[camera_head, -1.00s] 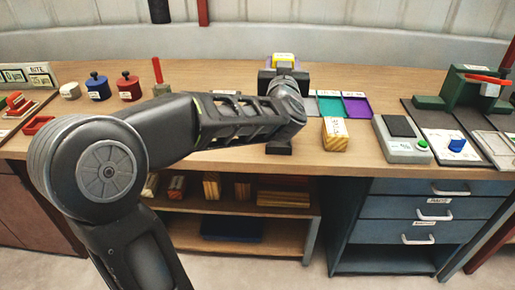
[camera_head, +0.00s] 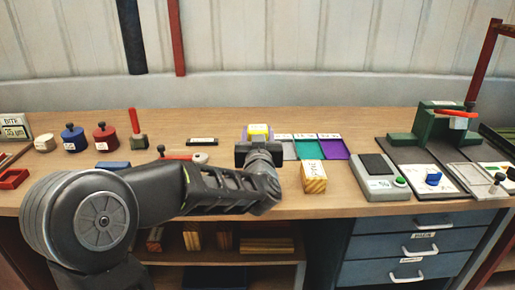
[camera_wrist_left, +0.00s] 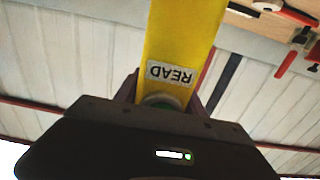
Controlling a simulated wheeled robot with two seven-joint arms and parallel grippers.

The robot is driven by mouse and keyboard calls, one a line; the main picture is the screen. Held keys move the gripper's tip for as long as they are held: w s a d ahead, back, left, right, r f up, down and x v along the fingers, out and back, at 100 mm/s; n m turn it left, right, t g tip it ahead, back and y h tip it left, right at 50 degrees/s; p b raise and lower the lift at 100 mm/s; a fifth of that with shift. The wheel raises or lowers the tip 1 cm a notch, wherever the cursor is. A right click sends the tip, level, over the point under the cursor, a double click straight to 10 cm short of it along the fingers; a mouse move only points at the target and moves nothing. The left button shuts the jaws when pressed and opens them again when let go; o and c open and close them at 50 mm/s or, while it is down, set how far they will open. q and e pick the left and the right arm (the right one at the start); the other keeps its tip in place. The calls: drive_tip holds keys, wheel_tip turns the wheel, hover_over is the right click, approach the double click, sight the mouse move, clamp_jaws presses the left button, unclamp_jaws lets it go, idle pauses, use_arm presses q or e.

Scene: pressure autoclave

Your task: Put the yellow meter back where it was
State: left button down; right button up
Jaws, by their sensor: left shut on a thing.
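My left gripper (camera_head: 258,146) is over the middle of the bench, seen from behind in the head view. It is shut on the yellow meter (camera_head: 258,130), of which only the top shows past the gripper. In the left wrist view, the yellow meter (camera_wrist_left: 182,35) extends away from the jaws and bears a white "READ" label (camera_wrist_left: 172,73). The wrist hides the meter's lower part and the bench beneath it in the head view. A small black labelled plate (camera_head: 202,142) lies on the bench left of the gripper. My right gripper is not in view.
Grey, green (camera_head: 308,151) and purple (camera_head: 333,149) trays lie just right of the gripper, with a striped wooden block (camera_head: 314,177) in front. A grey scale (camera_head: 385,180) and green press (camera_head: 440,122) stand further right. Blue (camera_head: 73,139) and red (camera_head: 105,138) canisters stand left.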

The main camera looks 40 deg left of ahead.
use_arm(q)
wheel_tip(320, 180, down, 4)
drive_tip(key=shift+r+b, duration=0.2)
drive_tip(key=shift+b, duration=0.1)
drive_tip(key=shift+f, duration=0.25)
drive_tip(key=c, duration=0.7)
unclamp_jaws()
drive_tip(key=shift+r, duration=0.15)
